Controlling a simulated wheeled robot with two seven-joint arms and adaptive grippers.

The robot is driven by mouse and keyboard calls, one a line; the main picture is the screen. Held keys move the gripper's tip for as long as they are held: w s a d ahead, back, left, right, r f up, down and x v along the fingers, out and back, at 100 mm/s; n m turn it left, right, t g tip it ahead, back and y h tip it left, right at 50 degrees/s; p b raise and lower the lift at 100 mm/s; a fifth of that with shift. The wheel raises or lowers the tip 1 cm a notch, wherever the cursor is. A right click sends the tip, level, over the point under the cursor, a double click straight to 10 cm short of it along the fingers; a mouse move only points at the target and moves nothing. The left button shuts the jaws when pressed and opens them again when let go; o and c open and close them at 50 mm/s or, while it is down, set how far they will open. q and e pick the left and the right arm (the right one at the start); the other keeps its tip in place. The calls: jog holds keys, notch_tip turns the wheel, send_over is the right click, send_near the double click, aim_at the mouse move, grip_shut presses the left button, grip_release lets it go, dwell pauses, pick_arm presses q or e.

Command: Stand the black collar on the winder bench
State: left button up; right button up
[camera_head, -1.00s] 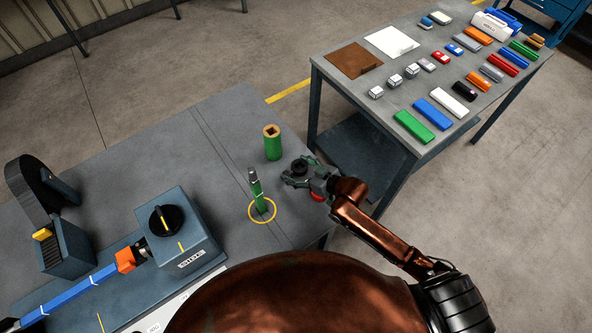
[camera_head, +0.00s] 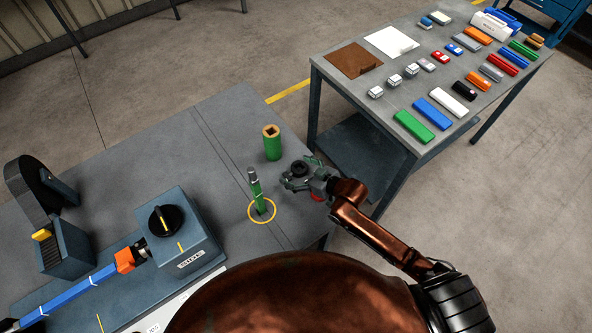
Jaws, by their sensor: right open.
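The winder bench (camera_head: 130,175) is the grey table at the left. The black collar appears to be the small dark round piece (camera_head: 299,169) near the bench's right edge. My right gripper (camera_head: 296,176) is at it, with its fingers around or beside the piece. The jaws are open. I cannot tell whether the piece rests on the bench or touches a finger. My left gripper is out of view.
A green post with a grey tip (camera_head: 256,190) stands in a yellow ring (camera_head: 262,220). A green cylinder with a tan top (camera_head: 272,144) stands behind it. A blue-grey machine with a black knob (camera_head: 180,233) is at left. A side table (camera_head: 385,88) holds several coloured blocks.

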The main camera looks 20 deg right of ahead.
jog(key=p+v, duration=0.1)
jog(key=v, duration=1.1)
jog(key=shift+r, duration=0.1)
